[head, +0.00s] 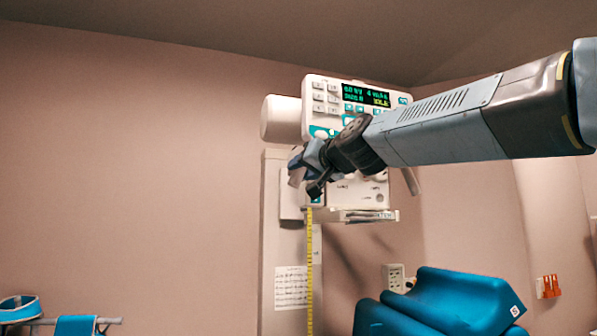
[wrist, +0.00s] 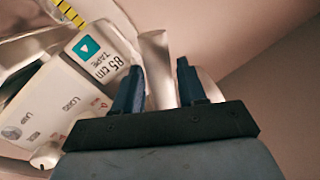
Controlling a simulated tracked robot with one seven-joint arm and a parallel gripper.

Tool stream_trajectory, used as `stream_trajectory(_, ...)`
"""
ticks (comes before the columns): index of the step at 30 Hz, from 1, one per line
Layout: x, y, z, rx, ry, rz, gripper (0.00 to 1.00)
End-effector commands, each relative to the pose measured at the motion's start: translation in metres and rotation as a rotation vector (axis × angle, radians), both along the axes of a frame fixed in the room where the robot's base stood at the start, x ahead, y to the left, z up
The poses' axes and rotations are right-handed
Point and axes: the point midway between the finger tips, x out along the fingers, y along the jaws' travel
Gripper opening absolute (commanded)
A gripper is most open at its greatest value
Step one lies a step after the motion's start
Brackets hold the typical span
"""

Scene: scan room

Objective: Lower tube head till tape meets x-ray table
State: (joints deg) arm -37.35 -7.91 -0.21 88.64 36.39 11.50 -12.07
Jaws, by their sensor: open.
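The tube head (head: 283,118) is a cream housing with a control panel and a lit green-and-yellow display (head: 366,95). A yellow tape (head: 310,270) hangs straight down from it past the bottom of the head view; its lower end is out of sight. The tape (wrist: 68,12) also shows in the wrist view, beside a label (wrist: 97,52) reading "85 cm TAPE". My gripper (head: 305,180) is at the tube head's lower left. In the wrist view its blue fingers (wrist: 160,68) are open, with a pale grey bar (wrist: 156,55) between them. I cannot identify the x-ray table.
A blue padded piece (head: 440,300) stands at the lower right. A pale column (head: 275,235) with a printed sheet (head: 291,287) is behind the tape. A rail with blue items (head: 75,325) is at the lower left. The wall at left is bare.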

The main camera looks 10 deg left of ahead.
Motion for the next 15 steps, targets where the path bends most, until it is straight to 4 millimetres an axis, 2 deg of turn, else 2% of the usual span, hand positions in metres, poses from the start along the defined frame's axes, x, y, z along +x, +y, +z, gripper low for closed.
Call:
stream_trajectory(6,0.013,0.012,0.000,0.000,-0.001,0.000,0.41)
stream_trajectory(15,0.015,0.014,0.000,0.000,0.000,-0.001,0.41)
